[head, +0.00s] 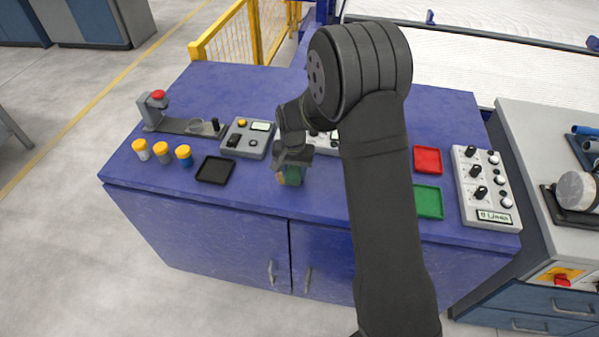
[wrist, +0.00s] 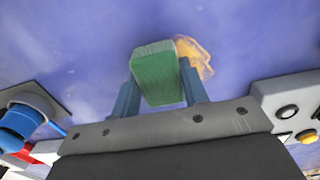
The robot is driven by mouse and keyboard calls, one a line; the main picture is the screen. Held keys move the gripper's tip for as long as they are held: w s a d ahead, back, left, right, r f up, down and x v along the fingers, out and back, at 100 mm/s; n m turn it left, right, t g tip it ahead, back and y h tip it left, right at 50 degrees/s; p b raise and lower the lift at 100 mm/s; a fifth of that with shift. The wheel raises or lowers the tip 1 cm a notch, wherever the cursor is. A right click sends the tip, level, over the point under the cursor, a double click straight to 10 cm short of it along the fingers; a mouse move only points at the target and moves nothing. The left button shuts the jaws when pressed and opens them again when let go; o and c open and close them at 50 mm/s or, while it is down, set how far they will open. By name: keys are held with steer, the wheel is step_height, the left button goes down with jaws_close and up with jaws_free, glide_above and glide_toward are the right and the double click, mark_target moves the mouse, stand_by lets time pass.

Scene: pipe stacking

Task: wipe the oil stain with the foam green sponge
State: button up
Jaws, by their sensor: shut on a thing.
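The foam green sponge (wrist: 158,78) is between the two fingers of my gripper (wrist: 160,92) in the wrist view, and the gripper is shut on it. In the head view the sponge (head: 291,176) shows green below my gripper (head: 290,165), low over the blue table top. The oil stain (wrist: 198,57) is an orange-brown patch on the table, beside and partly behind the sponge. In the head view a small brownish bit of the stain (head: 280,177) shows at the sponge's left. I cannot tell whether the sponge touches the table.
A black tray (head: 215,170) lies left of my gripper, with several orange-capped bottles (head: 163,153) beyond it. A grey control box (head: 247,138) stands behind. Red (head: 427,160) and green (head: 428,202) trays and a knobbed panel (head: 484,187) are to the right. The blue table's front edge is close.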

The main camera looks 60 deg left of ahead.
mark_target(272, 174)
steer(key=shift+s+a, duration=2.45)
steer(key=shift+s, duration=0.05)
steer(key=shift+w, duration=0.3)
steer(key=shift+w+d, duration=3.45)
steer(key=shift+d, duration=0.05)
steer(key=shift+s+a, duration=3.6)
step_height(272, 174, up, 8)
steer(key=shift+r, duration=0.1)
